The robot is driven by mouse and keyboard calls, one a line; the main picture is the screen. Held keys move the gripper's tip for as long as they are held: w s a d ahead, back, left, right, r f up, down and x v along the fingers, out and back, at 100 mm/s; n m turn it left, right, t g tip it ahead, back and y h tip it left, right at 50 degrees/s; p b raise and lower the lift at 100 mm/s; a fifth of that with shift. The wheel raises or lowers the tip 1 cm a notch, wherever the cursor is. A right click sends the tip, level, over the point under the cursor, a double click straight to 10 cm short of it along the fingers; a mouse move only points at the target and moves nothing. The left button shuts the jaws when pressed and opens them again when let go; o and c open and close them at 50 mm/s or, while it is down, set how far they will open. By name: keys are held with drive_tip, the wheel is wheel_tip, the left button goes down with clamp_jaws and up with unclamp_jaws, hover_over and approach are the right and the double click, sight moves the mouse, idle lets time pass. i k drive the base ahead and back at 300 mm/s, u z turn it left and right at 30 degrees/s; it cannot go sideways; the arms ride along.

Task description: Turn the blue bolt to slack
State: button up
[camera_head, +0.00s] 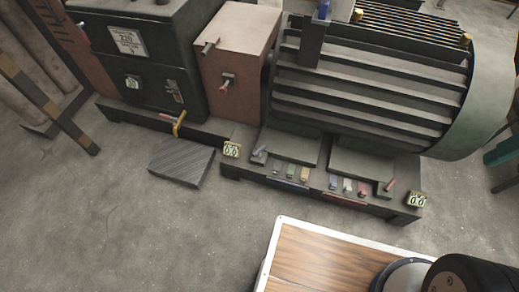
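Several small coloured bolt-like parts sit along the dark base frame in front of the big ribbed motor. A blue-grey one (258,151) sticks up at the frame's left end, beside a small number plate (231,150). Another bluish one (333,181) stands in the row near the middle. A brighter blue piece (323,10) tops a dark post at the upper edge. I cannot tell which of these is the blue bolt, nor how tight it is. My gripper is not in view.
The ribbed motor (370,85) stands on the dark base frame (310,192). A reddish-brown box (238,50) and a dark cabinet (140,55) stand left of it. A ridged dark plate (181,160) lies before the cabinet. The grey floor (110,220) at left is open.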

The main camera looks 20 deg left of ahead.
sight(259, 153)
drive_tip(key=z, duration=0.4)
drive_tip(key=i, duration=0.45)
drive_tip(key=u, duration=2.15)
